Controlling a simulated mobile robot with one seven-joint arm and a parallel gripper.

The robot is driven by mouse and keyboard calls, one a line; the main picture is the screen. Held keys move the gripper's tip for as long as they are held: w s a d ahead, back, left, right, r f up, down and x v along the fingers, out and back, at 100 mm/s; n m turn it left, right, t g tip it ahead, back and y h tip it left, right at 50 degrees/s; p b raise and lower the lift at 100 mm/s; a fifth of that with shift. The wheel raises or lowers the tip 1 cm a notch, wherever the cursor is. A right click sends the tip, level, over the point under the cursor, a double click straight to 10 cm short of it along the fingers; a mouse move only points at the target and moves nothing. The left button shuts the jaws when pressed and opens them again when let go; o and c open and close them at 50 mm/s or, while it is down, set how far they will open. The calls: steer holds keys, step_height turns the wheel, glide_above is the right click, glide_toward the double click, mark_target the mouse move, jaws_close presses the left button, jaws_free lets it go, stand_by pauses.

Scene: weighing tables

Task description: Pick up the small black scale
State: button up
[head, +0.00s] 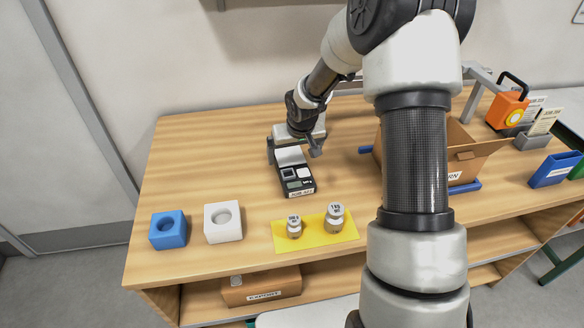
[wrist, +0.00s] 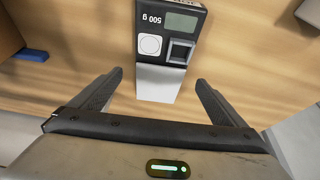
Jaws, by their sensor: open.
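The small black scale (head: 295,178) lies on the wooden table, with a white button, a display and a pale plate at its far end. In the wrist view the scale (wrist: 171,40) is marked "500 g", and its silver plate points toward my gripper. My gripper (head: 294,147) is above the far end of the scale, with its fingers spread. In the wrist view my open gripper (wrist: 158,80) has one finger on each side of the silver plate, apart from it. Whether the fingers are down at the plate's height is hard to tell.
A yellow mat (head: 315,238) with two metal weights (head: 294,227) (head: 334,216) lies in front of the scale. A white block (head: 223,233) and a blue block (head: 168,242) stand at the left. A cardboard box (head: 462,153) is to the right, partly behind my arm.

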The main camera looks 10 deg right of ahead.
mark_target(292, 162)
steer(key=x, duration=0.5)
steer(key=shift+s, duration=0.25)
steer(key=c, duration=1.3)
steer(key=shift+c, duration=0.6)
steer(key=shift+r, duration=0.1)
